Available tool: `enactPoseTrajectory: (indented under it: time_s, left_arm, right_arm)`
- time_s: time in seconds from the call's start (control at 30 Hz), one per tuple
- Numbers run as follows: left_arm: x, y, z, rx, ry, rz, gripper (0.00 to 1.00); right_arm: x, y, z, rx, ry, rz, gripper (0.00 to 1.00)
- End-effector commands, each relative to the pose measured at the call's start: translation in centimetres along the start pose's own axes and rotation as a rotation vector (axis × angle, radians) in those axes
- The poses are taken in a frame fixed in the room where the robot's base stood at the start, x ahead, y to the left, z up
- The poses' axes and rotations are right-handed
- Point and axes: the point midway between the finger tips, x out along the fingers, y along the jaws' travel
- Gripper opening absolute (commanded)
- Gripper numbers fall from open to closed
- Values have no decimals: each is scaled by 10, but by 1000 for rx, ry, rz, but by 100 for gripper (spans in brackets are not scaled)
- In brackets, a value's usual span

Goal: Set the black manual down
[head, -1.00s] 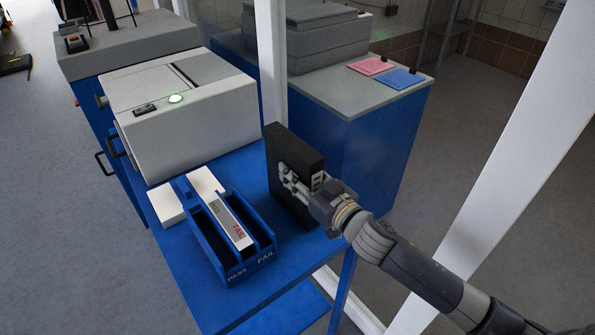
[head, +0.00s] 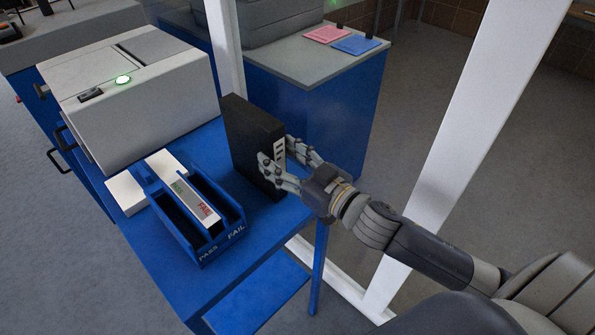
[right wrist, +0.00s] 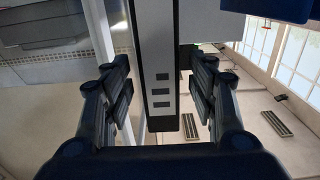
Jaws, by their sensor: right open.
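The black manual (head: 249,140) stands upright on the blue table (head: 262,218), right of the blue tray, with its labelled spine towards my right gripper. My right gripper (head: 280,157) is open, with one finger on each side of the spine end. In the right wrist view, the manual's spine (right wrist: 161,65), with a pale strip and dark squares, lies between the spread fingers of the right gripper (right wrist: 163,78), with gaps on both sides. The manual's lower far side is hidden. My left gripper is not in view.
A blue PASS/FAIL tray (head: 233,233) holding a white piece stands left of the manual. A white machine (head: 150,95) with a green light is behind. A white post (head: 450,160) rises at right. A grey-topped cabinet (head: 300,65) stands behind.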

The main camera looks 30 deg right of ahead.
Motion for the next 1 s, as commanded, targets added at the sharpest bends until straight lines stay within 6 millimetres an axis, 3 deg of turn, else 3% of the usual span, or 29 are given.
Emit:
enactPoseTrajectory:
  time_s: [0.2, 0.4, 1.0]
  left_arm:
    - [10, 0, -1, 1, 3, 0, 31]
    - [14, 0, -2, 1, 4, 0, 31]
    - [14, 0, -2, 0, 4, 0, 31]
  right_arm:
    - [-30, 0, 2, 2, -2, -1, 53]
    - [-44, 0, 1, 1, -1, -1, 53]
    - [-48, 0, -1, 0, 1, -1, 53]
